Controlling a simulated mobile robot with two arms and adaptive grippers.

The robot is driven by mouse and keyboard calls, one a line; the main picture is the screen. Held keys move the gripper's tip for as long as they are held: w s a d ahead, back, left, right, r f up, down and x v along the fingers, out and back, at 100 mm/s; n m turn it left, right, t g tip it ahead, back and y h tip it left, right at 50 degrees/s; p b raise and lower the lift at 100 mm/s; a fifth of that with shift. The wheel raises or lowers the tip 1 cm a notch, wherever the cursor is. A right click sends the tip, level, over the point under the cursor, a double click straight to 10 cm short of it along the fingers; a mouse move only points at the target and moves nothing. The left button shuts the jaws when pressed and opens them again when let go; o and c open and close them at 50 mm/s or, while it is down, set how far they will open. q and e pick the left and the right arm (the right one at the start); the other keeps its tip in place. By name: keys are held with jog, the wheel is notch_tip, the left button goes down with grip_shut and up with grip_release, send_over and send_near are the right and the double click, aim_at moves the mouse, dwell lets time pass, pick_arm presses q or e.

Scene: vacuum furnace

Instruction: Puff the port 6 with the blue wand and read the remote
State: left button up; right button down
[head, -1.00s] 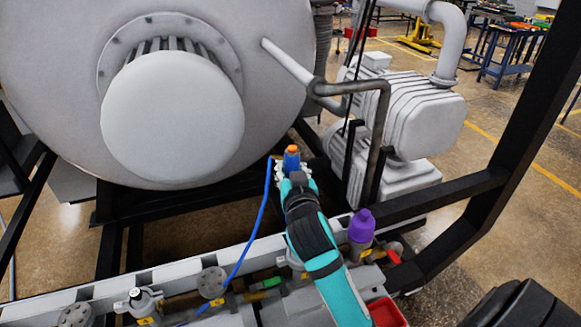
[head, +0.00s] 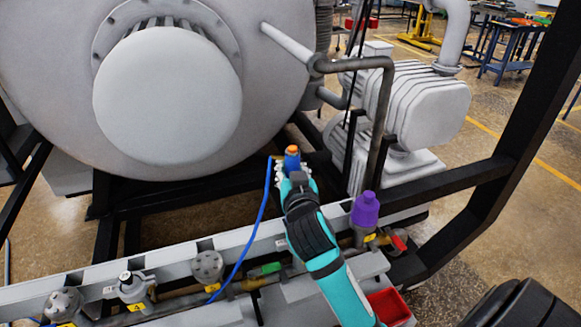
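The blue wand (head: 291,162), with an orange tip, stands up from my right gripper (head: 293,178). The gripper's light fingers are closed around it. A blue hose (head: 258,225) runs from the wand down to the port rail. The wand is above the rail's far side, in front of the furnace, and touches no port that I can see. The rail (head: 180,266) carries several ports with yellow tags; one port (head: 131,288) is tagged 4. I cannot read a 6; my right arm covers part of the rail. My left gripper and the remote are not in view.
The grey furnace vessel (head: 168,98) fills the upper left. A ribbed pump (head: 420,108) and a bent pipe (head: 375,120) stand to the right. A purple-capped fitting (head: 365,210) rises beside my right arm. A red bin (head: 388,306) lies low right. A black frame (head: 495,185) bounds the right.

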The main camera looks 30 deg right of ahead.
jog(key=shift+f+b, duration=1.2)
jog(key=shift+f, duration=0.6)
jog(key=c, duration=2)
grip_release()
jog(key=o, duration=0.8)
jog(key=shift+c, duration=0.2)
jog(key=shift+v, duration=3.75)
